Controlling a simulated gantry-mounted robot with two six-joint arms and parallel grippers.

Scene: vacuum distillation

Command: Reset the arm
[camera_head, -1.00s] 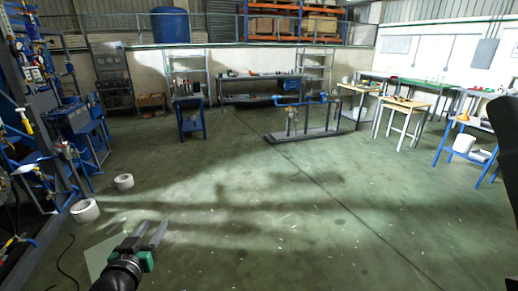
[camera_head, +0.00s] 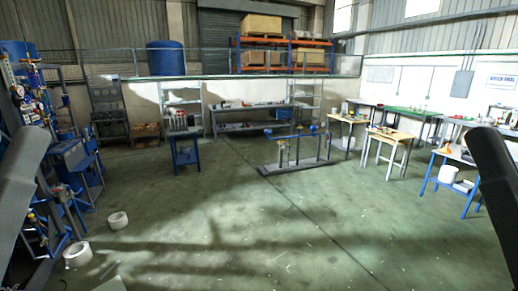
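Two dark arm links of mine stand at the left and right edges of the head view. Neither gripper shows in this view, so I cannot see their fingers or whether they hold anything. The vacuum distillation rig (camera_head: 66,152), with blue frames, pipes and gauges, stands along the left side, partly hidden behind my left arm link.
A pipe stand (camera_head: 297,152) is mid-floor. A blue stool-like table (camera_head: 185,151), wooden tables (camera_head: 388,139) and a blue bench (camera_head: 450,172) stand farther back. The central floor is clear.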

